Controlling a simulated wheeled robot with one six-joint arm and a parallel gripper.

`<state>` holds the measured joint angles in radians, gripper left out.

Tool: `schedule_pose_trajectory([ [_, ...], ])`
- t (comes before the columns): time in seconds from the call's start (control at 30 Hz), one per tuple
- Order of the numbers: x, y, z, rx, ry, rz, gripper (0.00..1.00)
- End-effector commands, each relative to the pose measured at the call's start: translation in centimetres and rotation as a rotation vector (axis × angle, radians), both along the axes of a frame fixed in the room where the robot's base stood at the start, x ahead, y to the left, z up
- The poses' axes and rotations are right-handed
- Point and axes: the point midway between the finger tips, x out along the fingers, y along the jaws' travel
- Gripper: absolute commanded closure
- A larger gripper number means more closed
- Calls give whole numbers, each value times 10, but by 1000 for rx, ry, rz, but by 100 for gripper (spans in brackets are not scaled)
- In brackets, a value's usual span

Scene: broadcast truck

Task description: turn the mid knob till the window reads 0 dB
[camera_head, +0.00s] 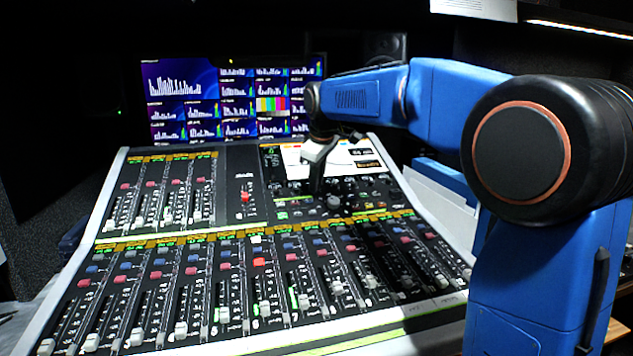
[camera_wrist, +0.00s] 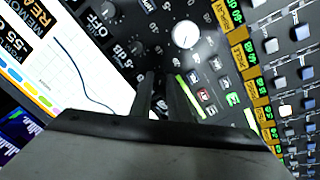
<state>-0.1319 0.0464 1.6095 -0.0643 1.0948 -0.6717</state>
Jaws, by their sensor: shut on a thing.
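My gripper (camera_head: 317,188) reaches down onto the upper right section of the mixing console (camera_head: 232,190). In the wrist view its two dark fingers (camera_wrist: 167,85) are close together over the knob area, shut on a small knob. The fingers hide most of that knob, so its pointer cannot be read. Small dark knobs (camera_wrist: 108,48) stand beside the fingers in the wrist view. The screen (camera_wrist: 58,55) shows a curve and large rotated lettering, cut off at the frame edge. I cannot make out a clear mid reading there.
A larger pale round knob (camera_wrist: 186,34) stands close to the fingers. Lit buttons (camera_wrist: 203,94) and a strip of orange labels (camera_wrist: 240,35) lie to the right. Rows of faders (camera_head: 225,313) fill the console's front. Monitors (camera_head: 232,95) stand behind it.

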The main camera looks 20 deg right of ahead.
Motion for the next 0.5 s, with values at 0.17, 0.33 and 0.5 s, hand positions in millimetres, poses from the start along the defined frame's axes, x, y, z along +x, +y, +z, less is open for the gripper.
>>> schedule_pose_trajectory([
  [0.17,0,0,0,-42,0,98,100],
  [0.33,0,0,0,-69,0,162,100],
  [0.5,-1,0,0,-83,0,196,100],
])
